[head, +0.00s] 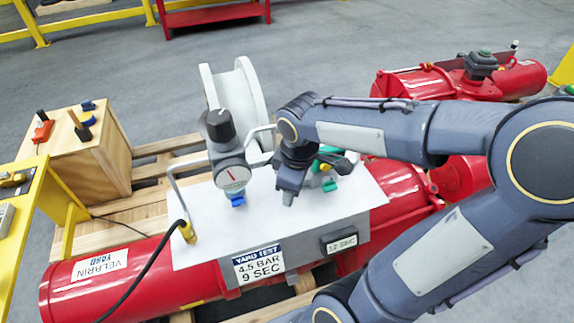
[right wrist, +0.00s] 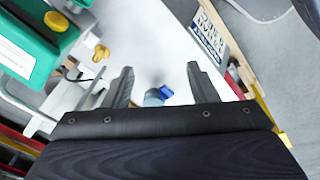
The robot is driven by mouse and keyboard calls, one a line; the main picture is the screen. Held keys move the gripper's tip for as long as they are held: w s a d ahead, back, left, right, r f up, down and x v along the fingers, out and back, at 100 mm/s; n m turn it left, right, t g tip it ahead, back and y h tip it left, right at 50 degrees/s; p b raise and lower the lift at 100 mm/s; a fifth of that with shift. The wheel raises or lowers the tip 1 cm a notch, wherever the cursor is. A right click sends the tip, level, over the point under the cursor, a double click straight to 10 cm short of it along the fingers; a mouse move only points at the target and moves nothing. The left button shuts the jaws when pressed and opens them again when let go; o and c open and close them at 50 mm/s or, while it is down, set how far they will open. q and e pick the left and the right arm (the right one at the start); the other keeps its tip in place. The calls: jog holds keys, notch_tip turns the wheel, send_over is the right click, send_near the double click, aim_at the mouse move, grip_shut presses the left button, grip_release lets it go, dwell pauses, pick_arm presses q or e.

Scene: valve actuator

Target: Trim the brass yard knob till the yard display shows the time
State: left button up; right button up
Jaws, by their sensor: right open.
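The yard display (head: 341,243) reads "12 SEC". The sign (head: 258,264) beside it reads "YARD TEST 4.5 BAR 9 SEC". My right gripper (head: 289,198) points down over the panel; its fingers (right wrist: 158,72) are open with nothing gripped. My left gripper is not in view.
A gauge (head: 233,175) with a black knob (head: 219,125) and a blue part (head: 238,201) stands left of my gripper. A green housing (right wrist: 25,45) is close at the wrist view's upper left. Bent pipes, a black cable and a red cylinder (head: 75,290) surround the panel.

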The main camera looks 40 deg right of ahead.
jog(key=w+d+f+n+g+h+p, duration=0.1)
jog(key=w+d+f+n+h+p, duration=0.15)
jog(key=w+n, duration=0.3)
jog(key=w+d+f+n+g+h+p, duration=0.1)
jog(key=w+d+f+n+h+p, duration=0.2)
jog(key=w, duration=0.4)
jog(key=shift+n+y, duration=0.55)
jog(key=shift+y, duration=0.1)
jog(key=x, duration=0.4)
jog(key=b+x, duration=0.1)
jog(key=x, duration=0.2)
jog(key=shift+s+d, duration=0.1)
jog(key=shift+s, duration=0.2)
jog(key=c, duration=1)
